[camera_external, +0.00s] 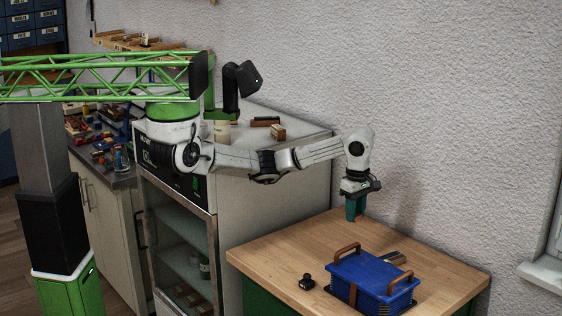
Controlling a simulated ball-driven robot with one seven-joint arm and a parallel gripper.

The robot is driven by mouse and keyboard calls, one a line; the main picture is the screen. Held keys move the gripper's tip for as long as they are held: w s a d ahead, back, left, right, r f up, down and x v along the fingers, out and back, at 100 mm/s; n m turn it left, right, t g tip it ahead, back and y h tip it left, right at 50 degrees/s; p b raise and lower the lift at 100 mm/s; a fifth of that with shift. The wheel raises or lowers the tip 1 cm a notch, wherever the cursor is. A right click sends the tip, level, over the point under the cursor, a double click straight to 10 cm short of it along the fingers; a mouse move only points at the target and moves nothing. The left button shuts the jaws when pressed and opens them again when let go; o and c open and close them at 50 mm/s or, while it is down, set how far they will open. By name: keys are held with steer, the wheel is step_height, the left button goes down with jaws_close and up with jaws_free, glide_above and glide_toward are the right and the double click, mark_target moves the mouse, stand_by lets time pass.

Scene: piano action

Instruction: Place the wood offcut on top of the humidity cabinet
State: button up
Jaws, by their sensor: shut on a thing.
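My gripper (356,208) is above the wooden bench, left of and behind the blue case. It points down and is shut on a small teal upright piece, clear of the bench top. I cannot tell from this view whether this piece is the wood offcut. The humidity cabinet (290,175) stands left of the bench, with a pale side and a glass door at its front. My arm reaches across in front of its top. Small brown blocks (266,121) lie on that top, near the wall; they are too small to identify.
The bench (285,248) carries a blue case (372,281) with brown handles, a small black object (307,282) and dark bars (393,257) behind the case. A pale container (222,131) stands on the cabinet top. The wall is close behind; the left part of the bench is clear.

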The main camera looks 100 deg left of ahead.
step_height(320, 180, down, 17)
steer(key=shift+f+p, duration=0.15)
steer(key=shift+p, duration=0.2)
stand_by(0.3)
steer(key=shift+f, duration=0.1)
steer(key=o, duration=1)
step_height(320, 180, up, 11)
steer(key=shift+o, duration=0.5)
steer(key=shift+r, duration=0.6)
